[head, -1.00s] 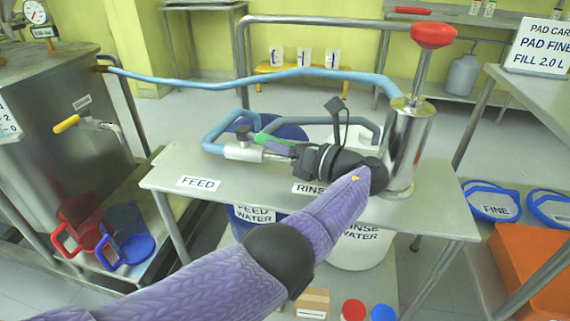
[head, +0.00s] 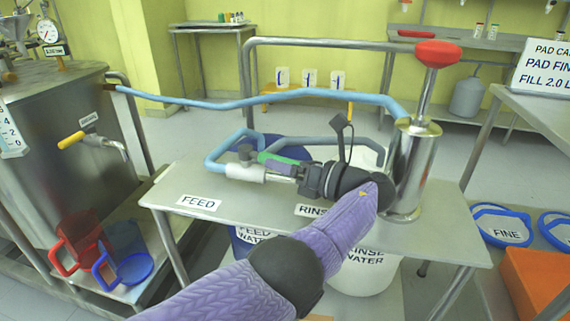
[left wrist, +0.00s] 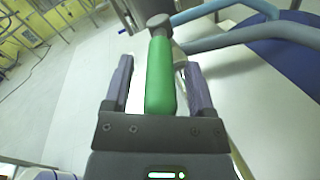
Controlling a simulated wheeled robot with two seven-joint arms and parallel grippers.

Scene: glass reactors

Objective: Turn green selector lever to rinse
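The green selector lever (head: 275,159) extends to the right from the grey valve body (head: 244,171) on the metal table. In the left wrist view the green handle (left wrist: 160,78) lies lengthwise between the two fingers of my left gripper (left wrist: 159,88). Light gaps show on both sides of the handle, so the gripper is open around it. In the head view my left gripper (head: 284,168) reaches in from the right side of the valve, and its body and wrist hide part of the handle's surroundings. The FEED label (head: 199,203) and the RINSE label (head: 311,210) lie on the table front. My right gripper is out of view.
A steel pump cylinder (head: 411,170) with a red knob (head: 437,53) stands right of my left wrist. Blue hoses (head: 250,98) run behind and above the valve. A steel tank (head: 70,120) stands left, with red and blue jugs beside it.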

